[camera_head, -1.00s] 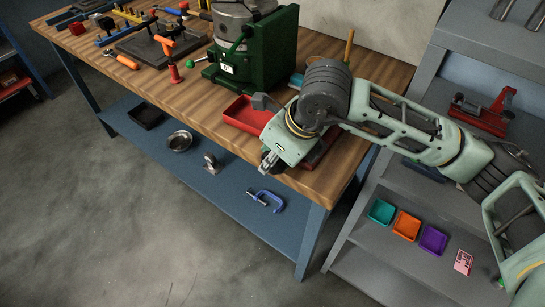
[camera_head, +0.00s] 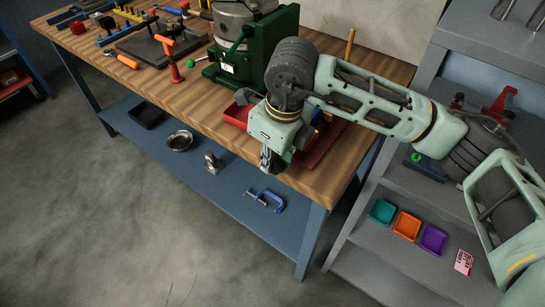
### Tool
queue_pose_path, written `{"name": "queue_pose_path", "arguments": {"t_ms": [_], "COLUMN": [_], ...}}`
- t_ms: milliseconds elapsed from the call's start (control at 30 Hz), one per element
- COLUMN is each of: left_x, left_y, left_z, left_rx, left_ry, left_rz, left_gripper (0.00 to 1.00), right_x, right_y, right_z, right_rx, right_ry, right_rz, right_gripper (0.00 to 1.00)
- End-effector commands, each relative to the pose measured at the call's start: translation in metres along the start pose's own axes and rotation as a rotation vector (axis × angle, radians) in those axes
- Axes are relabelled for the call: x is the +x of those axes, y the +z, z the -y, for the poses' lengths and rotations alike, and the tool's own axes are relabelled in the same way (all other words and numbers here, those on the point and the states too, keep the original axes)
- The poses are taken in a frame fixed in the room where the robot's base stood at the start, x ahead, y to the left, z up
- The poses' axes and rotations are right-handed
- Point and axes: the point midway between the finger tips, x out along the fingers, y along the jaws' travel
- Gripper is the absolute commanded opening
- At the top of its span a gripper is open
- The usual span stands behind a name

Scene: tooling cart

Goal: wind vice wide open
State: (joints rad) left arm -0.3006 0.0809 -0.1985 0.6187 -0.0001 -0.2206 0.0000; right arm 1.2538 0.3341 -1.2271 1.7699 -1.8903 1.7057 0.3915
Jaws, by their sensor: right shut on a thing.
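My right gripper (camera_head: 270,161) points down at the front edge of the wooden bench, in front of a long red piece (camera_head: 323,143) that looks like part of the vice. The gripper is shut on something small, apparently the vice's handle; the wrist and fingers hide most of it. My right arm also covers much of the vice, so its jaws and their gap cannot be made out. My left gripper is not in view.
A red tray (camera_head: 238,113) lies left of my right wrist, by a green machine (camera_head: 262,48). Hand tools and a dark plate (camera_head: 150,42) fill the bench's left. A blue clamp (camera_head: 266,200) lies on the lower shelf. A grey shelf unit (camera_head: 365,243) stands at right.

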Motion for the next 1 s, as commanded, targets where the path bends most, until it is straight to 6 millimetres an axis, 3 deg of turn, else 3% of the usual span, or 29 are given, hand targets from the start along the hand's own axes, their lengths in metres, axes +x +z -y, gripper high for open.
{"name": "queue_pose_path", "arguments": {"t_ms": [500,1000], "left_x": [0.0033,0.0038], "left_y": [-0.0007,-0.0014], "left_z": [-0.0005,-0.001], "left_rx": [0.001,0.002], "left_ry": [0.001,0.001], "left_rz": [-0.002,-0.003], "left_gripper": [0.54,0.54], "right_x": [0.0009,0.0013], "right_y": [0.0061,0.0059], "right_z": [0.0009,0.0017], "right_rx": [0.001,0.002], "right_ry": [-0.004,-0.004], "right_rz": [-0.321,-0.383], "right_gripper": [0.0,0.0]}}
